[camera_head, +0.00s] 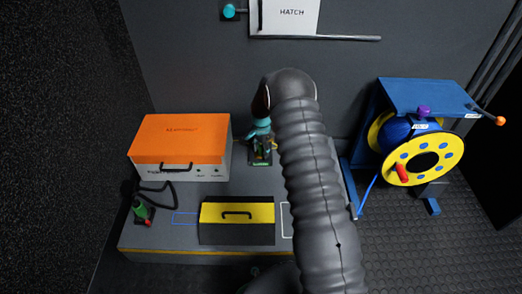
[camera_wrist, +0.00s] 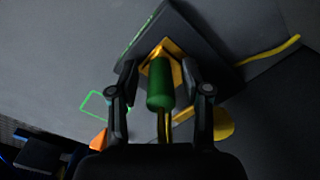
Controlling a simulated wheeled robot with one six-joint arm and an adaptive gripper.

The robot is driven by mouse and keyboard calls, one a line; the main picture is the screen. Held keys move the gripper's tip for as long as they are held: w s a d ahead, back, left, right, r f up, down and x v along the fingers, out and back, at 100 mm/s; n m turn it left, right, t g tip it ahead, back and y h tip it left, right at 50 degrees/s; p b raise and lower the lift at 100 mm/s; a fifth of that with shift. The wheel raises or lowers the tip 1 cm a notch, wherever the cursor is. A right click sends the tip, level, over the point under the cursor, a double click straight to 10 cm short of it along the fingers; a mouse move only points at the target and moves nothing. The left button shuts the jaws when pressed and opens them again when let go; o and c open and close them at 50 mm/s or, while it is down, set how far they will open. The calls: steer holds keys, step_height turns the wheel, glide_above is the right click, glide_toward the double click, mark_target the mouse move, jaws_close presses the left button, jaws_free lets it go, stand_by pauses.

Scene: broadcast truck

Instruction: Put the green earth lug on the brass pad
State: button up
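The green earth lug (camera_wrist: 160,84) is a green cylinder in the middle of the wrist view, with a yellow-green cable (camera_wrist: 164,125) trailing from its near end. Its far end is at the brass pad (camera_wrist: 154,66), a gold square on a dark block (camera_wrist: 197,45); whether it touches is hard to tell. My gripper (camera_wrist: 159,74) has one finger on each side of the lug, with a visible gap on both sides, so it looks open around it. In the head view the dark block (camera_head: 261,157) is below my wrist, and my arm hides part of that area.
An orange-topped case (camera_head: 180,135) and a yellow-topped toolbox (camera_head: 237,211) stand on the bench. Another green object (camera_head: 141,210) with a black cable is at its left end. A blue-framed cable reel (camera_head: 424,162) stands right. A green outline (camera_wrist: 104,104) marks the surface.

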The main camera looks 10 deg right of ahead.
step_height(320, 180, up, 12)
steer(key=shift+s+r+p, duration=0.1)
steer(key=shift+r+p, duration=0.05)
steer(key=shift+p, duration=0.6)
step_height(320, 180, up, 13)
steer(key=n+t, duration=0.1)
steer(key=n, duration=0.1)
glide_above(261, 145)
steer(key=s, duration=0.5)
steer(key=s+r+n+t, duration=0.2)
steer(key=s+r+n, duration=0.1)
steer(key=s+r, duration=0.85)
steer(key=s+r+n+t, duration=0.1)
steer(key=s+r+n, duration=0.1)
steer(key=s, duration=1.1)
steer(key=s+r+n+t, duration=0.1)
steer(key=s+n, duration=0.3)
steer(key=s, duration=0.9)
steer(key=shift+s+r+n, duration=0.3)
steer(key=shift+r, duration=0.55)
